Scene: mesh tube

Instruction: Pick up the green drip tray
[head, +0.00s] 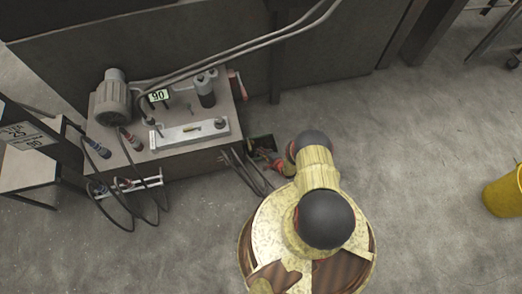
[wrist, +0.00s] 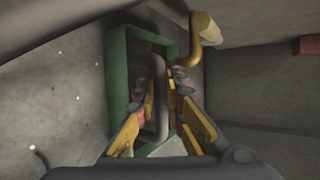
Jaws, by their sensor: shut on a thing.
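The green drip tray (wrist: 118,72) is a shallow open box with green walls, seen from above in the wrist view. In the head view the tray (head: 262,142) shows only in part, on the floor by the right end of the machine base. My gripper (wrist: 160,98) is over the tray, its yellow fingers reaching in from both sides. A grey upright loop, which looks like the tray's handle, stands between the fingertips, and the fingers are shut on it. In the head view my arm partly hides the gripper (head: 279,164) and tray.
The machine base (head: 190,160) with a motor (head: 113,97) and cables stands left of the tray. Loose dark cables (head: 240,168) hang close to the tray's left. A brass elbow pipe (wrist: 205,28) juts near the tray's upper right corner. A yellow bin (head: 504,192) stands far right; floor between is clear.

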